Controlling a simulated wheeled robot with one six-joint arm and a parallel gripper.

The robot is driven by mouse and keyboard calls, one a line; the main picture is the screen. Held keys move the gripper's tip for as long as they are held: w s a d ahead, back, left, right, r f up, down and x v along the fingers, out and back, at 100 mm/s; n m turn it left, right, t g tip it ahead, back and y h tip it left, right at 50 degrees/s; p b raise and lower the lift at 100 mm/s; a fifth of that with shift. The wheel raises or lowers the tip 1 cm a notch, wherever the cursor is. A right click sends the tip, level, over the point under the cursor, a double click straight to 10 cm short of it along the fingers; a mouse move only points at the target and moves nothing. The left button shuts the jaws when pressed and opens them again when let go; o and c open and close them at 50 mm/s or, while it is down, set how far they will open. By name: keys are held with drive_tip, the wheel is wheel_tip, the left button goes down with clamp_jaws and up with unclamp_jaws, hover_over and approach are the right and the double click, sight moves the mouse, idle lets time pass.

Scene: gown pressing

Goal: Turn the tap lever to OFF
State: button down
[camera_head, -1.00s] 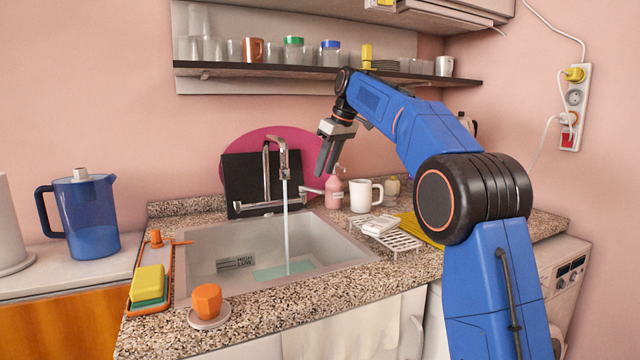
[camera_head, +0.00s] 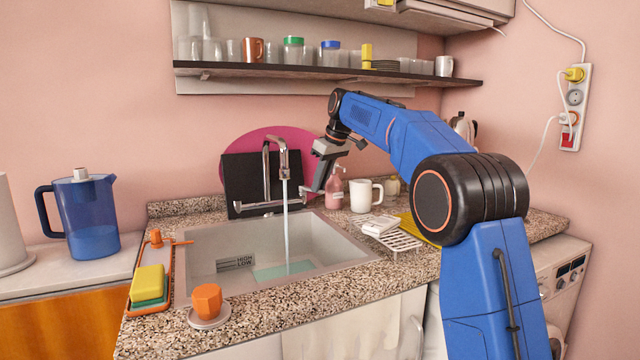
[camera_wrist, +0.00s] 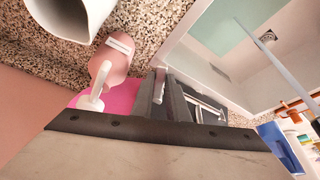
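The chrome tap (camera_head: 283,160) stands behind the sink, and a stream of water (camera_head: 286,225) falls from its spout. Its lever (camera_head: 311,190) sticks out to the right at the base. My gripper (camera_head: 318,187) points down at the lever's outer end, between the tap and the pink soap bottle. In the wrist view, my gripper's two dark fingers (camera_wrist: 160,90) stand a narrow gap apart. A pale lever end (camera_wrist: 158,86) shows at that gap; whether the fingers touch it is unclear.
The pink soap bottle (camera_head: 334,190) and white mug (camera_head: 360,195) stand just right of my gripper. A dark board (camera_head: 240,180) leans behind the tap. The sink (camera_head: 345,250) is open in front. A shelf (camera_head: 300,70) hangs above.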

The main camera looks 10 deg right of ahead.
drive_tip(key=shift+s+a, duration=0.1)
drive_tip(key=shift+s, duration=0.05)
drive_tip(key=shift+s+a+m+t+h, duration=0.4)
drive_tip(key=shift+a+m, duration=0.45)
drive_tip(key=shift+m, duration=0.6)
drive_tip(key=shift+s+a+m+t+h, duration=0.15)
drive_tip(key=shift+a+m+h, duration=0.55)
drive_tip(key=shift+m, duration=0.8)
drive_tip(key=shift+s+a+m+t+h, duration=0.15)
drive_tip(key=shift+s+a+m+h, duration=0.25)
drive_tip(key=shift+a+m, duration=0.8)
drive_tip(key=shift+d+m, duration=0.2)
drive_tip(key=shift+m, duration=0.05)
drive_tip(key=c, duration=1.7)
unclamp_jaws()
drive_tip(key=shift+d, duration=0.1)
